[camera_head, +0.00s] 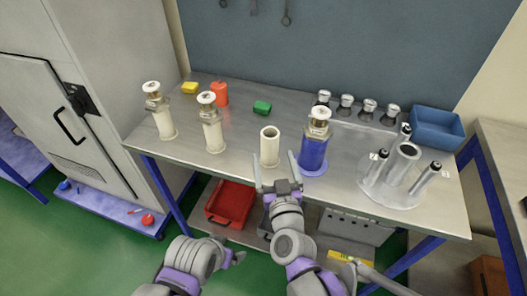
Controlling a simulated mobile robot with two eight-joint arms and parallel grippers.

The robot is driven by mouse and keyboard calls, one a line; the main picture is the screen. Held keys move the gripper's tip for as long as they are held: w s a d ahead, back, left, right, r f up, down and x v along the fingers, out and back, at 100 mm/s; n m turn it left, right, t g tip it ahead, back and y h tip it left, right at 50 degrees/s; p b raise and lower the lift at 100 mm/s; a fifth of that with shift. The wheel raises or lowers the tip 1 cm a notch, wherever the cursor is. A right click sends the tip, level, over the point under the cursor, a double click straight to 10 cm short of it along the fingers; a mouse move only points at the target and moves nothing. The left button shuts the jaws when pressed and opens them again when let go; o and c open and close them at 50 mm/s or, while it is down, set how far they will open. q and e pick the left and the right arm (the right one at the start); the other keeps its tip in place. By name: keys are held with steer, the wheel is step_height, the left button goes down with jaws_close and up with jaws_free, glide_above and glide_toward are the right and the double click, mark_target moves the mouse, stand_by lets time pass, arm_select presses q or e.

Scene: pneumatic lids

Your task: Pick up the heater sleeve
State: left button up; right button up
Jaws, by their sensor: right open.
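An off-white hollow cylinder (270,148), which looks like the heater sleeve, stands upright on the front part of the metal bench (240,165), its open top showing. My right gripper (273,158) is open at the bench's front edge, one finger on each side of the sleeve's lower part. The fingers look apart from it, and nothing is held. My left gripper (238,258) is low in front of the bench, away from the sleeve; its jaws are too small to read.
A blue cylinder (313,153) with a metal top stands close right of the sleeve. Two white cylinders with metal tops (212,135) (163,122) stand left. A clear-based fixture (390,190) is at right. Green (262,107), orange (220,94) and yellow (190,88) items lie behind.

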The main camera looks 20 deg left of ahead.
mark_target(272, 143)
steer(key=x, duration=0.4)
steer(key=shift+w+d, duration=0.1)
steer(key=shift+d, duration=0.1)
steer(key=x, duration=0.5)
steer(key=shift+w+f, duration=0.3)
steer(key=shift+f, duration=0.1)
jaws_close()
